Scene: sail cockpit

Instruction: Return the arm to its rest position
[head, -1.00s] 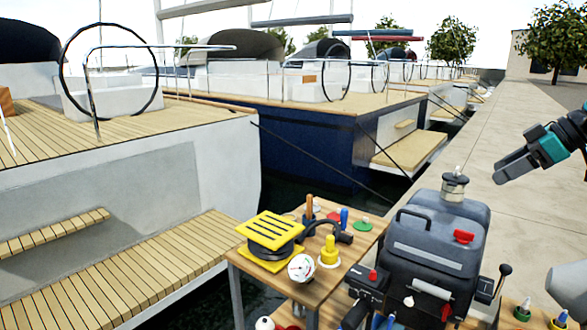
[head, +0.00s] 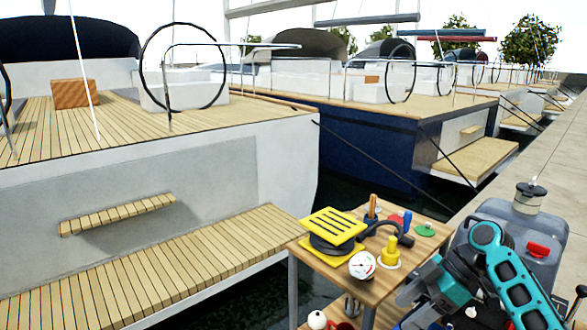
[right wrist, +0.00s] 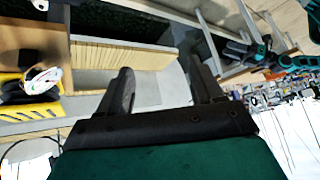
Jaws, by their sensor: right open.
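My right gripper (right wrist: 164,88) is open in the right wrist view, its two dark fingers apart with nothing between them. In the head view my teal and black arm (head: 510,278) is folded at the lower right. It stands in front of the grey case (head: 530,232) and hides much of it. The fingertips cannot be made out clearly there. My left gripper is not in the head view.
Moored boats fill the left; the dock (head: 545,140) is clear.

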